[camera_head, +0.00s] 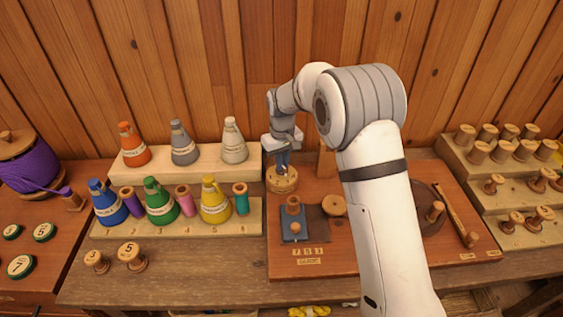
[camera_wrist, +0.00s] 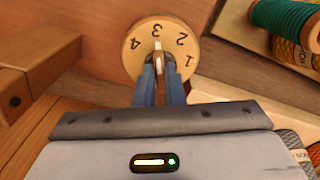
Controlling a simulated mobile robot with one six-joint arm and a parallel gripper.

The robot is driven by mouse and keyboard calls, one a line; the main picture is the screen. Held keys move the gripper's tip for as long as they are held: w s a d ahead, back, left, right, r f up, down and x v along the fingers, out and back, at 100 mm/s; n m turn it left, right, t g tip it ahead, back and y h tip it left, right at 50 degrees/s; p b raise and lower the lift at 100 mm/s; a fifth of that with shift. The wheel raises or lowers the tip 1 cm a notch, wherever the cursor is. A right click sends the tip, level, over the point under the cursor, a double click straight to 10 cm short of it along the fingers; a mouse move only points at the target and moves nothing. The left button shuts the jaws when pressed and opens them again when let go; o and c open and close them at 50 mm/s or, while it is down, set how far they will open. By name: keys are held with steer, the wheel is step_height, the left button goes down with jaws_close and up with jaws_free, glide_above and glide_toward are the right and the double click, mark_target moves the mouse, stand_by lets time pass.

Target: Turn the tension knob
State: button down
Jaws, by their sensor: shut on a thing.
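The tension knob is a round wooden dial (camera_wrist: 140,65) with dark numerals 1, 2, 3 and 4 around its face, seen from above in the wrist view. In the head view the dial (camera_head: 282,182) sits at the back left of the reddish wooden board. My gripper (camera_wrist: 158,66) reaches over the dial, its two blue-grey fingers shut on the raised grip in the middle of the dial. In the head view my gripper (camera_head: 283,165) points down onto the dial. The fingers cover part of the dial's near edge.
Cone spools stand on a pale two-step rack (camera_head: 100,229) to the left. A blue-grey plate (camera_head: 292,239) with a wooden peg lies in front of the dial. Stepped racks of wooden spools (camera_head: 478,152) stand at the right. A plank wall (camera_head: 240,60) rises close behind.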

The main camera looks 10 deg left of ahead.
stand_by(0.5)
steer(key=c, duration=1.5)
jaws_free()
steer(key=shift+r, duration=0.1)
step_height(320, 180, up, 8)
steer(key=shift+f+b, duration=0.15)
steer(key=shift+b, duration=0.15)
